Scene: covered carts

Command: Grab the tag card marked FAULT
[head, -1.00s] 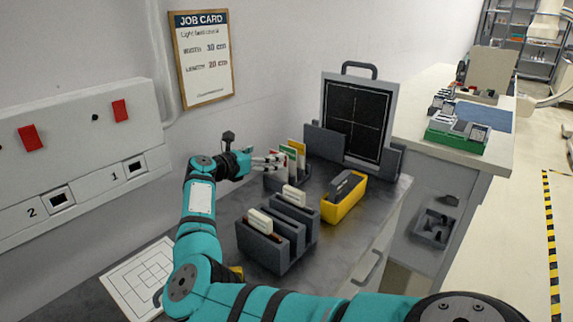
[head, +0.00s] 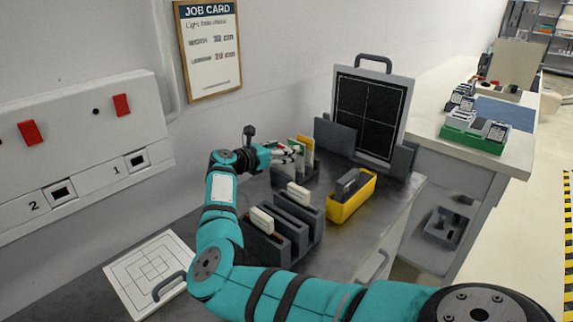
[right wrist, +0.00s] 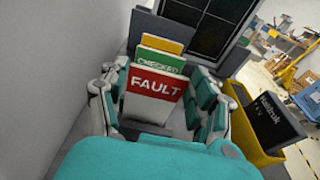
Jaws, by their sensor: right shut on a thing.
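The FAULT tag card (right wrist: 156,84) has a red top band with white lettering and a white body. In the right wrist view it stands upright in front of the green CHECKED card (right wrist: 160,62) and a yellow card (right wrist: 163,44). My right gripper (right wrist: 157,105) is shut on the FAULT card, with a finger on each side of it. In the head view my right gripper (head: 290,153) is at the dark card holder (head: 290,181), where the green and yellow cards also stand. The FAULT card is mostly hidden there. My left gripper is not in view.
A yellow bin (head: 345,205) with a dark object in it stands right of the holder. A dark slotted rack (head: 300,220) with pale blocks is nearer. A framed black panel (head: 368,115) stands behind. The wall with a job card (head: 209,50) is close on the left.

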